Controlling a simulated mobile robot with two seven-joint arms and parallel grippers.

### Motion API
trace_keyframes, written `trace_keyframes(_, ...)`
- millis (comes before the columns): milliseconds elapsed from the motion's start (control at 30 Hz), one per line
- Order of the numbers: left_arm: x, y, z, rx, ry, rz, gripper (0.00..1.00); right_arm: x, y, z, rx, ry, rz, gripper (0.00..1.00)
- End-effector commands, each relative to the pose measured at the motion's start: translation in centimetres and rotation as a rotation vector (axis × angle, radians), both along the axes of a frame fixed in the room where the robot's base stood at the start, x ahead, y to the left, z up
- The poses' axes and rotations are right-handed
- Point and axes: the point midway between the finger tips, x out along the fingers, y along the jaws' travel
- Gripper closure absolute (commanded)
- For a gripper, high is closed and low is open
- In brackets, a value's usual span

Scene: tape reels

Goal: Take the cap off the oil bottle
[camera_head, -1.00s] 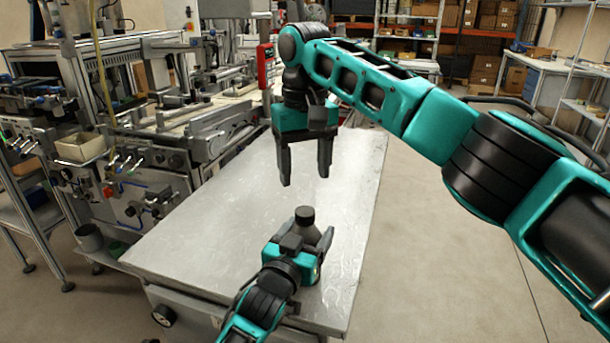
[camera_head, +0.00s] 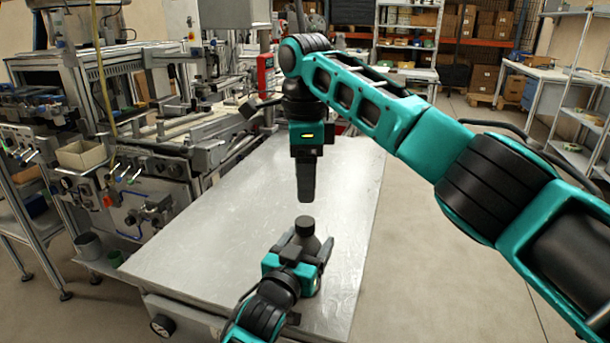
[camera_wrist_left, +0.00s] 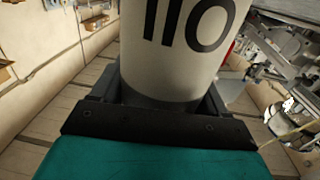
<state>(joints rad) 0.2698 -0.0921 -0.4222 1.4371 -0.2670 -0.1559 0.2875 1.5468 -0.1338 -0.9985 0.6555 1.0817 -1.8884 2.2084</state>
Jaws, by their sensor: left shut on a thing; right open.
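The oil bottle (camera_head: 312,246) stands near the front of the metal table, dark in the head view, with a dark round cap (camera_head: 304,225) on its top. My left gripper (camera_head: 304,246) is shut on the bottle's body from the near side. In the left wrist view the bottle (camera_wrist_left: 180,50) is a pale cylinder marked "110", between the jaws. My right gripper (camera_head: 306,198) hangs pointing down just above the cap, apart from it. It is seen edge-on, one finger hiding the other, and it is open. The cap is not in the left wrist view.
The metal table top (camera_head: 240,220) is bare around the bottle. A machine bench (camera_head: 120,170) with valves and hoses stands along the table's left side. The floor to the right is clear, and shelves stand at the back.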

Motion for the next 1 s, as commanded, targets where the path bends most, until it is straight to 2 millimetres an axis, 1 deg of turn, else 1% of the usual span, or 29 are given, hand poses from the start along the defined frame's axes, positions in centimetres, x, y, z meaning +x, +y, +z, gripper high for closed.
trace_keyframes(100,0.0,0.0,-0.1,0.001,0.002,0.000,1.00,0.0,0.0,0.0,0.000,0.000,-0.172,0.38)
trace_keyframes(200,0.0,0.0,-0.1,0.001,0.002,0.000,1.00,0.0,0.0,0.0,0.001,0.001,-0.278,0.38)
trace_keyframes(333,0.0,0.0,-0.1,0.001,0.002,0.000,1.00,0.0,0.0,-0.1,0.000,0.001,-0.357,0.38)
trace_keyframes(433,0.0,0.0,-0.1,0.001,0.003,0.000,1.00,0.0,-0.1,-0.6,0.000,0.002,-0.380,0.38)
trace_keyframes(567,0.0,0.0,-0.1,0.001,0.002,0.000,1.00,0.0,-0.1,-2.2,-0.002,0.001,-0.382,0.38)
trace_keyframes(800,0.0,0.0,-0.1,0.001,0.002,0.000,1.00,0.0,-0.1,-5.9,-0.001,0.002,-0.381,0.38)
trace_keyframes(900,0.0,0.0,-0.1,0.001,0.002,0.000,1.00,0.0,-0.1,-7.1,-0.001,0.002,-0.380,0.38)
trace_keyframes(1000,0.0,0.0,-0.1,0.001,0.002,0.000,1.00,0.0,0.0,-7.7,0.000,0.001,-0.379,0.38)
